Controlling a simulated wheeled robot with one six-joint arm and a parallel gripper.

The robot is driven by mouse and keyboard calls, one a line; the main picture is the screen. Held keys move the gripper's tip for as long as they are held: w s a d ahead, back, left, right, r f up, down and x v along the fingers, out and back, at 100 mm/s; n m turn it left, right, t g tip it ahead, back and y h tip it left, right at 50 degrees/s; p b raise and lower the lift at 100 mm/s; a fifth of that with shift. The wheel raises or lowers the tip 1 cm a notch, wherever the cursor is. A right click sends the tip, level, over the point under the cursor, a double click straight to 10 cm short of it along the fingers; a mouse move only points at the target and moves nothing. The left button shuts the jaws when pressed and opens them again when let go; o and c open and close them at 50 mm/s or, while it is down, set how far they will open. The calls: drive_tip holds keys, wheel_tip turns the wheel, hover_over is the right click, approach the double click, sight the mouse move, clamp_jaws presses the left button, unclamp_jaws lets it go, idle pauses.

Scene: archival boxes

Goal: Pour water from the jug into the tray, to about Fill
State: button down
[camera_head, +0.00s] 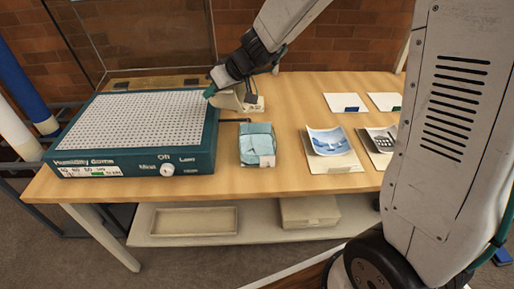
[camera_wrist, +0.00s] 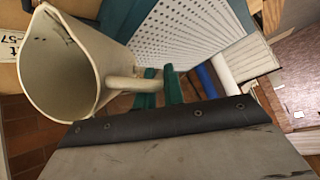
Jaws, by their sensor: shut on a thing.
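My gripper (camera_head: 211,89) is shut on the jug's handle; its teal fingers also show in the wrist view (camera_wrist: 160,88). The off-white jug (camera_head: 233,98) is near the right rear corner of the teal humidity unit (camera_head: 120,165). In the wrist view the jug (camera_wrist: 85,75) shows its wide mouth and pale inside wall with a few dark marks; I cannot make out a water level. The unit has a white perforated top (camera_head: 140,115) and a front dial. A shallow beige tray (camera_head: 184,234) sits on the lower shelf. No Fill mark is readable.
A pale blue wrapped packet (camera_head: 257,143) lies right of the unit on the wooden table (camera_head: 220,185). Photo prints (camera_head: 328,141) and white cards (camera_head: 345,103) lie farther right. A clear panel (camera_head: 150,35) stands behind the unit. A beige box (camera_head: 309,212) is on the shelf.

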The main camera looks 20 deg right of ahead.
drive_tip(key=shift+a, duration=0.15)
drive_tip(key=shift+w+a+g+h, duration=0.2)
drive_tip(key=shift+g+h, duration=0.1)
drive_tip(key=shift+g, duration=0.1)
drive_tip(key=shift+w+a+f+g+h+b, duration=0.1)
drive_tip(key=shift+a+f+g+h+b, duration=0.25)
drive_tip(key=shift+f+g+h+b, duration=0.2)
drive_tip(key=shift+r+g, duration=0.1)
drive_tip(key=shift+g, duration=0.15)
drive_tip(key=shift+a+h, duration=0.15)
drive_tip(key=shift+h, duration=0.1)
idle(0.8)
